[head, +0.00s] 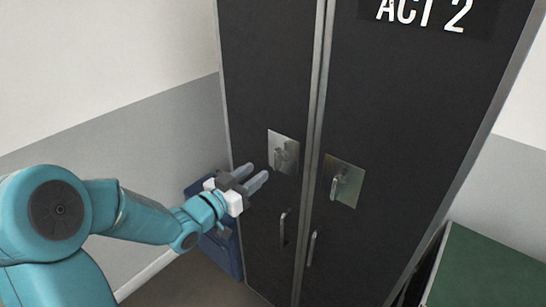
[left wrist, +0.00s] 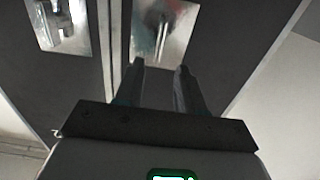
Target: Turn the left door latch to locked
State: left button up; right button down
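The left door latch (head: 283,152) is a small metal lever on a shiny square plate, on the dark left door (head: 265,75). The lever is small in the head view and its exact angle is hard to tell. My left gripper (head: 256,175) is open and empty, just left of and below this plate, apart from it. In the left wrist view, my two fingertips (left wrist: 160,64) are spread, with a latch plate (left wrist: 172,30) just beyond them. My right gripper is not in view.
The right door (head: 420,110), signed "ACT 2", has a similar latch plate (head: 349,174). Pull handles (head: 284,228) sit below the latches. A blue object (head: 222,252) stands on the floor beside the left door. A green-topped surface (head: 490,270) is at lower right.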

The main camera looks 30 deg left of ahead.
aim_at(274, 160)
pick_arm(q)
jog(key=w, duration=0.2)
jog(key=w+p, duration=0.1)
jog(key=w, duration=0.4)
jog(key=shift+w+d+p, duration=0.25)
jog(key=shift+d+p, duration=0.1)
jog(key=shift+w, duration=0.3)
grip_shut()
